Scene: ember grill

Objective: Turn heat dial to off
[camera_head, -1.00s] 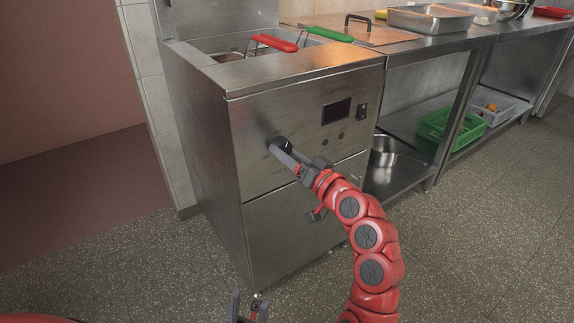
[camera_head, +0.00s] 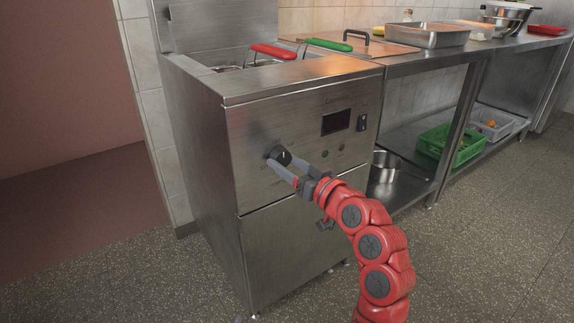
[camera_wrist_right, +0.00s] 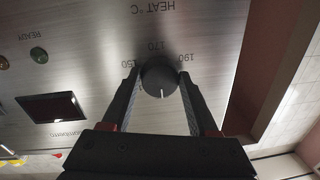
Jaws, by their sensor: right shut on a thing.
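The heat dial (camera_head: 284,157) is a dark round knob on the steel fryer's front panel. In the right wrist view the dial (camera_wrist_right: 158,76) carries a white mark that points down in the picture, away from the printed 170. The numbers 150, 170 and 190 and the words HEAT °C appear upside down around and above it there. My right gripper (camera_head: 279,161) has its fingers on either side of the dial and is shut on it. The fingers (camera_wrist_right: 160,80) also show in the right wrist view, hiding the dial's sides. My left gripper is not in view.
The fryer panel also has a dark display (camera_head: 336,122), a black switch (camera_head: 362,123) and small indicator lights. Baskets with red (camera_head: 273,51) and green (camera_head: 329,45) handles sit on top. A steel counter stands to the right. The floor in front is clear.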

